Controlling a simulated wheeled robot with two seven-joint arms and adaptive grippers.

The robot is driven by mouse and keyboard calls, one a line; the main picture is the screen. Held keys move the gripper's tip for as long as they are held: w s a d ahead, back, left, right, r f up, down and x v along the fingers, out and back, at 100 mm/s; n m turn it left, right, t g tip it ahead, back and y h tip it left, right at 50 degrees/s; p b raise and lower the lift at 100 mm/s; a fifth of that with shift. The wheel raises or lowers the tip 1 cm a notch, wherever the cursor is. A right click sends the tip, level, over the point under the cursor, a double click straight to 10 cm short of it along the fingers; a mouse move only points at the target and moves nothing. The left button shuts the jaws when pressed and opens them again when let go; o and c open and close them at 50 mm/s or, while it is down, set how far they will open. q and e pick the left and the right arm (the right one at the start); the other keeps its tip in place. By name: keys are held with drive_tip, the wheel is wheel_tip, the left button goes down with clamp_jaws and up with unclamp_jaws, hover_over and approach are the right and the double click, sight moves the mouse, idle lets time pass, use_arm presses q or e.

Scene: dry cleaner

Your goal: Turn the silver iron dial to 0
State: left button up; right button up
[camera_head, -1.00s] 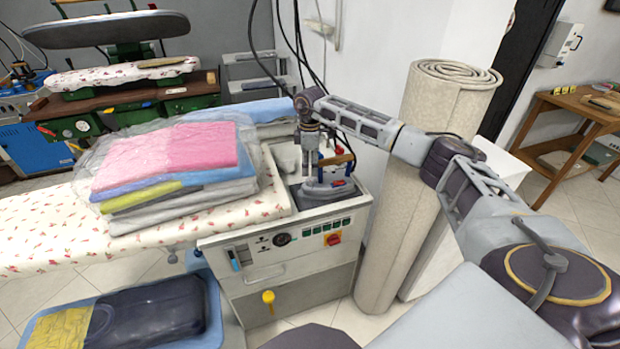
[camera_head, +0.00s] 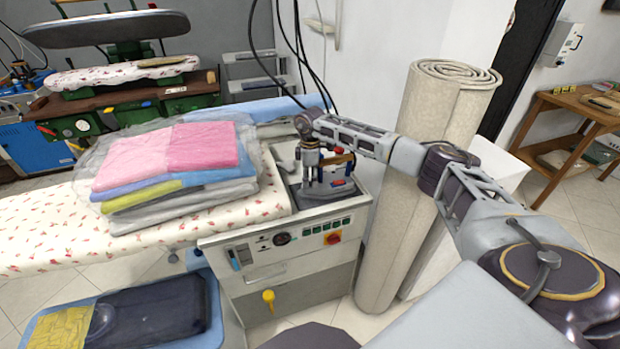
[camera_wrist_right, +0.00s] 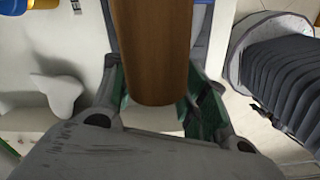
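The silver iron (camera_head: 328,192) sits on the top of the ironing unit (camera_head: 245,238), partly hidden by my right gripper. It has a brown handle (camera_head: 341,158), also seen large in the right wrist view (camera_wrist_right: 152,50), and red and blue parts. Its dial and numbers cannot be made out. My right gripper (camera_head: 314,182) points down over the iron, beside the handle. In the right wrist view my right gripper (camera_wrist_right: 163,100) has its fingers apart, one on each side of the handle's end; contact cannot be told. My left gripper is not in view.
Folded pink, blue and grey laundry in clear wrap (camera_head: 170,165) lies on the floral ironing board (camera_head: 50,230), left of the iron. A rolled carpet (camera_head: 405,220) stands to the right, close to my right arm. Dark cables (camera_head: 300,60) hang behind the iron.

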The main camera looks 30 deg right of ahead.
drive_tip(key=c, duration=0.8)
drive_tip(key=shift+n, duration=0.6)
drive_tip(key=shift+n+p, duration=0.3)
drive_tip(key=shift+n, duration=0.2)
drive_tip(key=shift+a+n, duration=0.1)
drive_tip(key=shift+n, duration=1.2)
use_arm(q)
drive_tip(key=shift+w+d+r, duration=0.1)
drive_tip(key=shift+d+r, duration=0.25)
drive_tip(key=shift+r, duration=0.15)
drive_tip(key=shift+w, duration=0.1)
